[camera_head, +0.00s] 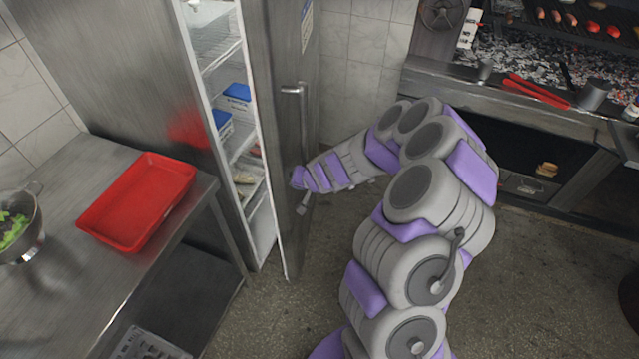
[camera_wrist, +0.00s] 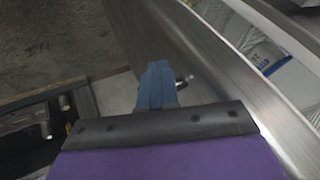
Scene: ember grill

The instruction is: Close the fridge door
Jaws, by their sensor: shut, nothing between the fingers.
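The steel fridge (camera_head: 130,60) stands at the left with its door (camera_head: 282,130) partly open. A gap shows lit shelves inside. The door's bar handle (camera_head: 302,125) is on its outer face, facing my arm. My gripper (camera_head: 298,178) is at the door's outer face, beside the lower part of the handle; whether it touches the door cannot be told. In the wrist view the shut blue fingers (camera_wrist: 157,84) are in front of the door's steel surface (camera_wrist: 215,60), with nothing held. Part of the handle (camera_wrist: 184,79) shows just behind the fingertips.
A steel counter (camera_head: 60,290) with a red tray (camera_head: 140,200) and a bowl of greens (camera_head: 18,225) stands at left, near the fridge. A grill with coals (camera_head: 540,65) is at back right. Open floor (camera_head: 290,310) lies below the door.

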